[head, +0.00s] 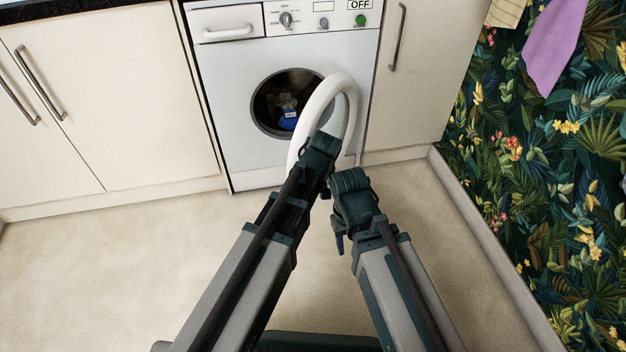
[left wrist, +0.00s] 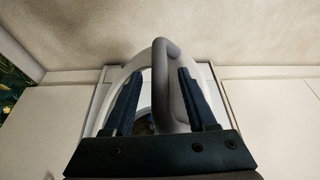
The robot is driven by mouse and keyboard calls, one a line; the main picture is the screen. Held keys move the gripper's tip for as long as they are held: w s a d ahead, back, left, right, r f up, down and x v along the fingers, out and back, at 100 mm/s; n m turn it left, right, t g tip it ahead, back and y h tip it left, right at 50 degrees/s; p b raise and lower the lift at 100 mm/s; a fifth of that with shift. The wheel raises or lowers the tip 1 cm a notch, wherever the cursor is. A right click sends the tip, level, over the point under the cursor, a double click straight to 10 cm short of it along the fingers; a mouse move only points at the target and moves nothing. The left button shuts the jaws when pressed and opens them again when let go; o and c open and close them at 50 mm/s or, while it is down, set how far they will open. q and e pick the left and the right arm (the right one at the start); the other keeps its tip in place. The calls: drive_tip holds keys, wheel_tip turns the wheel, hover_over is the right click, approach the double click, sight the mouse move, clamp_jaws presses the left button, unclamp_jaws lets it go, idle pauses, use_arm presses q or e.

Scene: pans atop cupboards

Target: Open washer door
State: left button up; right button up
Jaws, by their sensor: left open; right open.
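The washer (head: 225,95) is a white front-loader between cupboards. Its round door (head: 345,82), a white ring with a clear middle, stands swung out from the dark drum opening (head: 264,108), towards me and to the right. My left gripper (head: 320,148) is at the near part of the door ring. In the left wrist view its two fingers (left wrist: 161,80) are open on either side of a grey, rounded part of the door (left wrist: 166,60); I cannot tell if they touch it. My right gripper (head: 350,183) is open, right of the left one and below the door, apart from it.
Dark and blue items (head: 288,115) lie inside the drum. Cream cupboards (head: 120,90) with metal handles flank the washer, with another cupboard (head: 425,90) on the right. A leafy patterned wall (head: 560,180) bounds the right side. The beige floor (head: 110,270) in front is clear.

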use_arm(q)
drive_tip(key=p+v, duration=0.4)
drive_tip(key=v, duration=0.2)
drive_tip(key=shift+p, duration=0.4)
